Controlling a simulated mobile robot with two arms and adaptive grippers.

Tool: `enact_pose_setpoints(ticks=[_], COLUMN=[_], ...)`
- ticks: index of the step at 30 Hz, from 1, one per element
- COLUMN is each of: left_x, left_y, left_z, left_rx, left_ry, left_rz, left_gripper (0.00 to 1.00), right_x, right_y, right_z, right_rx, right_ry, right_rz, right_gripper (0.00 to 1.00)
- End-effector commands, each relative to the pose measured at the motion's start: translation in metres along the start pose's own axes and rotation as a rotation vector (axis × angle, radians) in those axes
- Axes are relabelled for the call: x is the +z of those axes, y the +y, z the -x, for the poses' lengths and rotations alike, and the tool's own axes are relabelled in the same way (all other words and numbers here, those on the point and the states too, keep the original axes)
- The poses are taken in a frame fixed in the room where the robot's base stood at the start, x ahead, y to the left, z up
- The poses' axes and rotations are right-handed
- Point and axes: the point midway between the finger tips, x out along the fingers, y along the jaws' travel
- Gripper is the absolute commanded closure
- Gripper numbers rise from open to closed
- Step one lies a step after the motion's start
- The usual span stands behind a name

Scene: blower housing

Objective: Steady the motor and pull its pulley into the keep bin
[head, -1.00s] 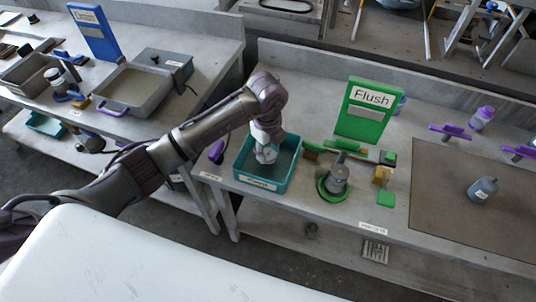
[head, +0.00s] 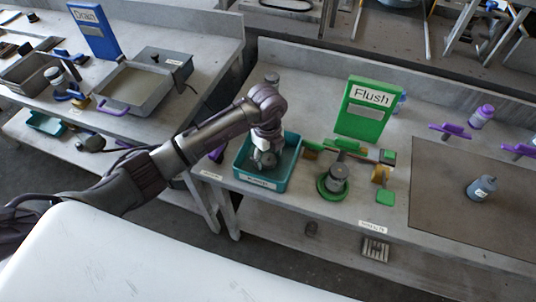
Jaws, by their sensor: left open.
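The motor (head: 337,180) appears to be the grey cylinder standing upright in a green ring (head: 326,194) on the right bench. A teal bin (head: 262,184), which may be the keep bin, stands left of it; its front label is too small to read. My left gripper (head: 264,163) points down inside the bin's outline, left of and apart from the motor. It is open. I cannot tell whether the greyish shape at its fingertips is only fingers or includes the pulley. No pulley can be made out clearly. My right gripper is not in view.
A green Flush sign (head: 366,110) stands behind the motor. A yellowish block (head: 380,174) and a green block (head: 385,197) lie right of it. A brown mat (head: 440,195) with a grey bottle (head: 481,188) fills the right. A gap separates this bench from the Drain bench (head: 150,128).

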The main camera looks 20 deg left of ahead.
Motion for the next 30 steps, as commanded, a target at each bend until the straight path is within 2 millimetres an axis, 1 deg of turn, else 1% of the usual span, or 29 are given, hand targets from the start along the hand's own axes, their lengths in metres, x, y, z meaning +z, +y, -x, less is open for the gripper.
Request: enact_pose_setpoints(ticks=[3, 5, 8, 15, 18, 21, 25, 30], left_x=[0.000, 0.001, 0.001, 0.001, 0.001, 0.001, 0.001, 0.000], left_y=[0.000, -0.001, -0.001, -0.001, -0.001, -0.001, 0.000, 0.000], left_z=[0.006, 0.011, 0.028, 0.081, 0.099, 0.112, 0.121, 0.124], left_rx=[-0.001, -0.003, -0.005, -0.006, -0.004, -0.002, -0.001, -0.001], left_ry=[0.000, -0.002, -0.003, -0.003, -0.003, -0.002, -0.001, 0.002], left_rz=[0.000, -0.001, -0.002, -0.002, -0.001, 0.000, 0.001, -0.001], left_gripper=[0.34, 0.34, 0.34, 0.34, 0.34, 0.34, 0.34, 0.34], right_x=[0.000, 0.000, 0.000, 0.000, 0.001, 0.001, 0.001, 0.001], right_y=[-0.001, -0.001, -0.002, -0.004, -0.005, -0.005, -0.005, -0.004], right_z=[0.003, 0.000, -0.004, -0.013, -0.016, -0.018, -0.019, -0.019], right_rx=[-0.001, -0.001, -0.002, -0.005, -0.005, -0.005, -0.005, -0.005], right_ry=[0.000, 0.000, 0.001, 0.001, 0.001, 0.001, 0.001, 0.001], right_rz=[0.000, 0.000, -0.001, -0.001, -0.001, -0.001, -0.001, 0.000], right_gripper=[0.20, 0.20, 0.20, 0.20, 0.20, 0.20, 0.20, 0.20])
